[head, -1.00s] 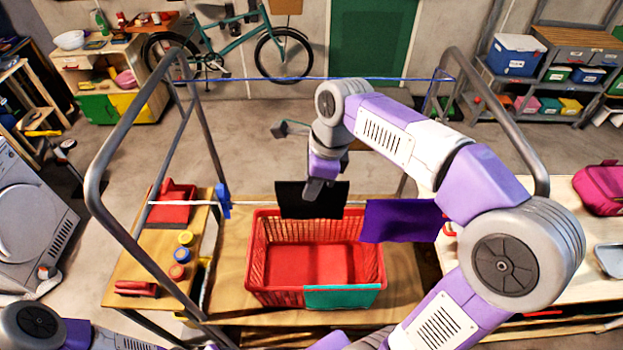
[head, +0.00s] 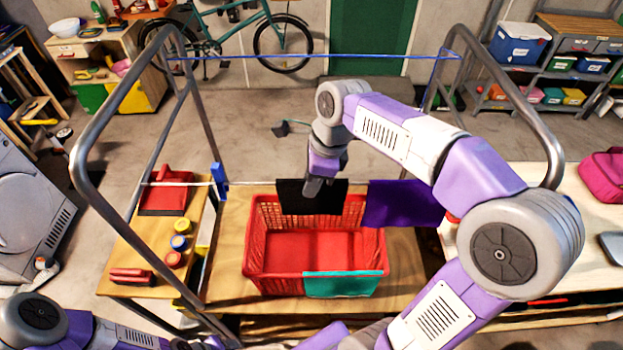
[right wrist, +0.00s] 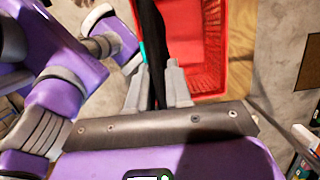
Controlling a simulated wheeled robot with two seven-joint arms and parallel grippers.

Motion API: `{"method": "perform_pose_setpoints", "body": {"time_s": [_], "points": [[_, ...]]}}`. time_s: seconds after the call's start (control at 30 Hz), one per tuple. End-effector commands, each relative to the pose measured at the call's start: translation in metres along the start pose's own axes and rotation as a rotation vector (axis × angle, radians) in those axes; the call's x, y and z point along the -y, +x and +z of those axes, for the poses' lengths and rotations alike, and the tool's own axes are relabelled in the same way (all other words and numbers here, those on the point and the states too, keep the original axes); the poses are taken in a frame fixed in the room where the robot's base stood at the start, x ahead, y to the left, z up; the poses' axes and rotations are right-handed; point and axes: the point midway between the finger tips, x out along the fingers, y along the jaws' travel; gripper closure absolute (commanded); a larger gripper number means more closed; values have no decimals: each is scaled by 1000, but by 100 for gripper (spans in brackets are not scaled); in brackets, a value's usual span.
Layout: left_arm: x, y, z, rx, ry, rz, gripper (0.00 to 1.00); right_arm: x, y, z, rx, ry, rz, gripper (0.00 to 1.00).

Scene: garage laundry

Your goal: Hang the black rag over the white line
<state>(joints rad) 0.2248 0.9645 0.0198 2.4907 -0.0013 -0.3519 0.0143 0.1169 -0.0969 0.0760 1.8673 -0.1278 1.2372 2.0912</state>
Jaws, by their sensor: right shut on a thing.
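The black rag (head: 296,198) hangs spread flat above the back of the red basket, its top edge about level with the white line (head: 265,183). My right gripper (head: 318,188) is shut on the rag near its top edge. In the right wrist view the rag (right wrist: 151,45) is a dark strip seen edge-on, running between the two fingers (right wrist: 155,92). The white line passes left of the rag and shows again just right of it. Whether the rag lies over the line or in front of it, I cannot tell. My left gripper is out of view.
A purple cloth (head: 403,205) hangs on the white line to the right. A blue clip (head: 219,180) sits on the line at left. A blue line (head: 300,56) runs farther back. The red basket (head: 254,240) stands below, a teal cloth (head: 342,285) on its front rim. Metal rails (head: 92,140) flank both sides.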

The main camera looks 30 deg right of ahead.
Motion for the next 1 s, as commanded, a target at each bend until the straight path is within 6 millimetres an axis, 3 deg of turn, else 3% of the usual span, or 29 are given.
{"method": "perform_pose_setpoints", "body": {"time_s": [0.17, 0.2, 0.37, 0.7, 1.0], "points": [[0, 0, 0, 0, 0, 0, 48, 0, 0, 0, 0, 0, 0, 100], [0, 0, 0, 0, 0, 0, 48, 0, 0, 0, 0, 0, 0, 76], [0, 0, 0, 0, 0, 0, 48, 0, 0, 0, 0, 0, 0, 52], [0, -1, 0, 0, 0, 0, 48, 0, -4, 0, 1, 0, -2, 51], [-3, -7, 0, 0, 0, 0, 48, 1, -51, 1, 2, 0, -4, 51]]}}
